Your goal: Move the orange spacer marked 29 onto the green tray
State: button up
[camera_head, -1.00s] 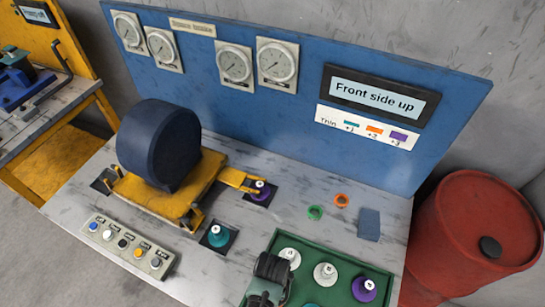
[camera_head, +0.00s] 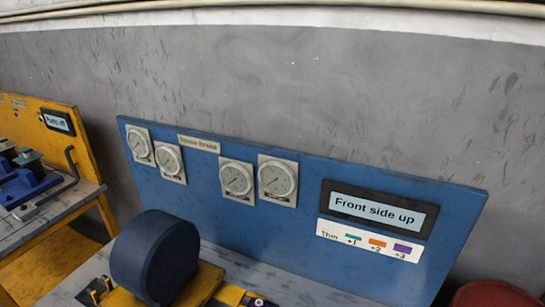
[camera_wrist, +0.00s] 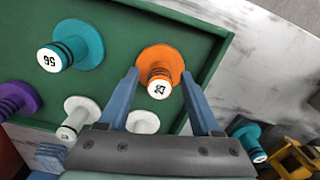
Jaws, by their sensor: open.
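An orange spacer (camera_wrist: 160,60) shows in the wrist view. Its white end label is small and turned; it seems to read 29. It appears to stand upright on the green tray (camera_wrist: 110,14), near the tray's edge. My gripper (camera_wrist: 160,75) is open, with one blue finger on each side of the spacer; I cannot tell whether they touch it. The head view shows none of the spacer, the tray or my gripper.
The tray also bears a teal spacer (camera_wrist: 78,42) marked 56, a purple spacer (camera_wrist: 22,98) and white spacers (camera_wrist: 82,108). Another teal spacer (camera_wrist: 246,134) stands off the tray beside a yellow frame (camera_wrist: 292,158). A blue gauge panel (camera_head: 225,215) stands behind the bench.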

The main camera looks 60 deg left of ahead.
notch_tip(320, 180, up, 12)
jog(key=p, duration=0.1)
jog(key=w+a+r+m+t+y, duration=0.25)
jog(key=w+r+t, duration=0.45)
jog(key=w+r, duration=1)
jog(key=w+d+r+m+t+y, duration=0.1)
jog(key=w+d+r+t, duration=0.15)
jog(key=r, duration=0.45)
jog(key=w+d+r+m+t, duration=0.1)
jog(key=w+d+r+t, duration=0.2)
jog(key=r, duration=0.5)
jog(key=w+d+r+t+y, duration=0.1)
jog(key=w+r+t, duration=0.1)
jog(key=w+r, duration=0.4)
jog(key=s+d+r+m+t+h, duration=0.1)
jog(key=d+r+t, duration=0.2)
jog(key=r, duration=0.5)
jog(key=s+d+r+m+t, duration=0.1)
jog(key=d+r+t, duration=0.15)
jog(key=r, duration=0.55)
jog(key=s+d+r+m+t+h, duration=0.1)
jog(key=s+d+r+t, duration=0.2)
jog(key=s+r, duration=0.3)
jog(key=s+d+r+m+t+h, duration=0.1)
jog(key=s+d+r+t, duration=0.3)
jog(key=r, duration=0.8)
jog(key=shift+s+d+r+h, duration=0.35)
jog(key=shift+s+d+h, duration=0.4)
jog(key=shift+s, duration=0.2)
